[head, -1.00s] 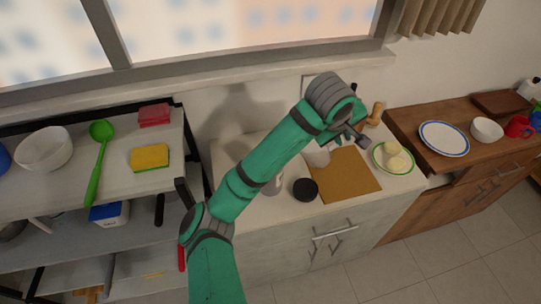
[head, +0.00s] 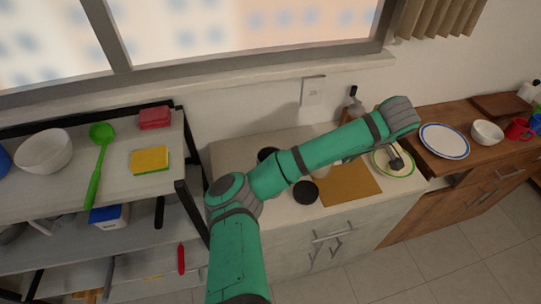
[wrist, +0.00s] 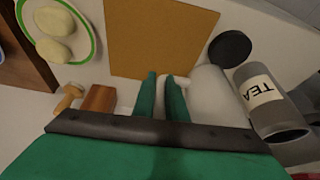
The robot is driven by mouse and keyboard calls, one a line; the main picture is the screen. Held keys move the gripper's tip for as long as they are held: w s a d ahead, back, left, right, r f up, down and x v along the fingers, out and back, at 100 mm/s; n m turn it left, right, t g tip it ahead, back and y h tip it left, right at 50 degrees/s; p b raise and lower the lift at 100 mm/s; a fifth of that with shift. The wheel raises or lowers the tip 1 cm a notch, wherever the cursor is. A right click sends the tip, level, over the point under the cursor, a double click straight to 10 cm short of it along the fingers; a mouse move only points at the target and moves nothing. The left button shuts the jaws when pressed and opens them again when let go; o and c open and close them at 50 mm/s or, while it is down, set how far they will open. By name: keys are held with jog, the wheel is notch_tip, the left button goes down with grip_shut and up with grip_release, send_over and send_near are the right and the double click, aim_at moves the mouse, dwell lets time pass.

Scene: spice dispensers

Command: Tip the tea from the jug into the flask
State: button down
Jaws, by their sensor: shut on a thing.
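A white jug (wrist: 212,95) stands to the right of my fingers in the wrist view, and its handle shows at the fingertips. My gripper (wrist: 162,88) is shut on the jug, apparently at the handle. A grey canister labelled TEA (wrist: 257,92), apparently the flask, is close to the jug on its right, with its label facing the camera. A black round lid (wrist: 230,47) lies on the counter near both; it also shows in the head view (head: 305,192). The jug's contents cannot be seen.
A brown board (wrist: 160,35) lies by the jug. A green-rimmed plate (wrist: 82,55) with pale round items is beside it. A wooden block (wrist: 100,97) and a wooden mill (wrist: 68,98) stand close to my gripper. A shelf (head: 170,185) borders the counter's left side.

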jog(key=shift+r, duration=2.5)
